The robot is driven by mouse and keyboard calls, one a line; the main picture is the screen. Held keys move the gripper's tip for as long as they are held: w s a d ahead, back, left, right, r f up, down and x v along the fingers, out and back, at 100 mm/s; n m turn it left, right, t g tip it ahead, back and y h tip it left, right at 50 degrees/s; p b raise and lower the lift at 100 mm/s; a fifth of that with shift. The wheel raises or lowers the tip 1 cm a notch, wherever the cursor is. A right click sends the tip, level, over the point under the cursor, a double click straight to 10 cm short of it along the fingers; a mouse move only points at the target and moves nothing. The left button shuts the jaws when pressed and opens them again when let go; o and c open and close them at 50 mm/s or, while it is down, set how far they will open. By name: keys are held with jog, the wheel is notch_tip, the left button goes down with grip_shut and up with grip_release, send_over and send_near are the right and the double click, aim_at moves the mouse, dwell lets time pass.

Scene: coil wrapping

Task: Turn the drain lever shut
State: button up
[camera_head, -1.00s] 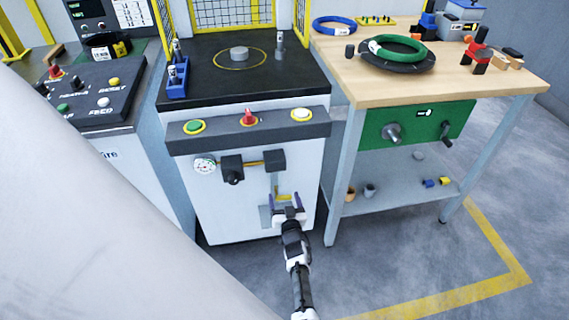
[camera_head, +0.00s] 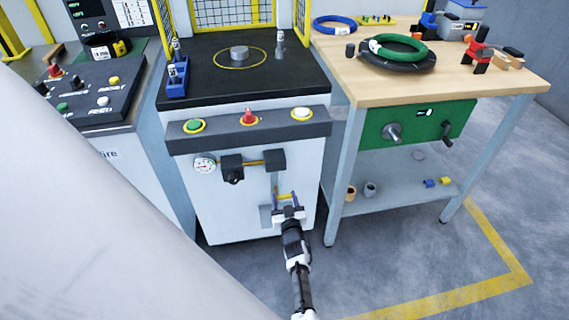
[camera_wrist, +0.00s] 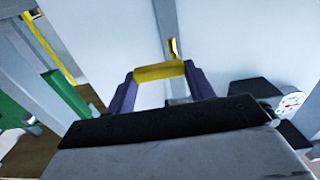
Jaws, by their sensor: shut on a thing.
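The yellow drain lever (camera_head: 285,197) is low on the front of the white machine cabinet, below the gauge and the dark valve blocks. My gripper (camera_head: 285,199) is at the lever, with its purple fingers on either side of it. In the wrist view the lever (camera_wrist: 159,72) lies crosswise between the two purple fingertips, and my gripper (camera_wrist: 158,76) is shut on it. The lever looks about level in the head view. The lever's pivot is hard to make out behind the fingers.
The gauge (camera_head: 204,164) and a dark valve block (camera_head: 232,168) sit above the lever. A control strip with a red knob (camera_head: 249,117) runs above them. A wooden workbench (camera_head: 430,88) stands to the right. The floor in front is clear.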

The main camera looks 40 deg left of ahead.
jog(key=o, duration=1)
jog(key=p+v, duration=0.5)
jog(key=v, duration=0.8)
jog(key=shift+s+d+p, duration=0.25)
jog(key=shift+s+p, duration=0.05)
